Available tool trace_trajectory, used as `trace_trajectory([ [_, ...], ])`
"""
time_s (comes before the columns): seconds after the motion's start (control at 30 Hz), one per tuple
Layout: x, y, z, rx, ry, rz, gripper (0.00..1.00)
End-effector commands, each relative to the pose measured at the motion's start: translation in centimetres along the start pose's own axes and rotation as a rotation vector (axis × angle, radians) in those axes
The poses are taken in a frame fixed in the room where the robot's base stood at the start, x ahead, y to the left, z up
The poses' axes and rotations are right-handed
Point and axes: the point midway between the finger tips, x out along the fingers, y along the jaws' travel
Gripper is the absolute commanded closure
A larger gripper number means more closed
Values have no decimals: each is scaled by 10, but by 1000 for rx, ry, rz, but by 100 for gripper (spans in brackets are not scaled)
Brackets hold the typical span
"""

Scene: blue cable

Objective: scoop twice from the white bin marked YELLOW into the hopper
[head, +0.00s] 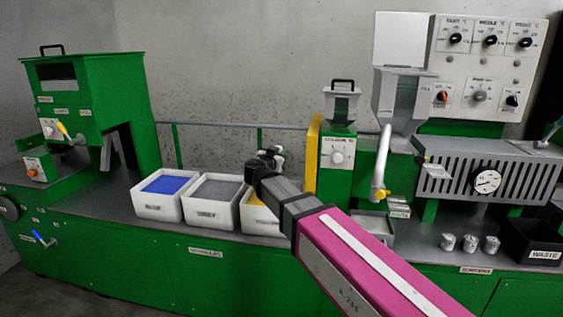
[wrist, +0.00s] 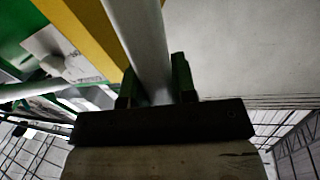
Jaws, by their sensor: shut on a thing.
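The white bin (head: 250,222) with yellow contents is third in the row on the bench; my arm covers much of it and its label. My gripper (head: 270,157) is raised above and behind this bin, left of the yellow panel. In the wrist view my gripper (wrist: 156,88) is shut on a pale grey rod (wrist: 138,38), which looks like a scoop handle. The scoop's bowl and any load in it cannot be made out. A small hopper (head: 342,105) tops the green feeder right of my gripper. A larger grey hopper (head: 398,100) stands further right.
White bins of blue (head: 158,209) and grey (head: 213,216) material stand to the left. The yellow panel (head: 313,155) is close by my gripper. Several metal cups (head: 469,243) and a black waste box (head: 522,246) are at the right. A green machine (head: 95,100) stands far left.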

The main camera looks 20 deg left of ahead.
Motion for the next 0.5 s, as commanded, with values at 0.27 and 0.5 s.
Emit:
trace_trajectory([
  [0.27,-3,-16,-19,-56,14,-1,100],
  [0.5,-5,-26,-36,-88,21,-1,100],
])
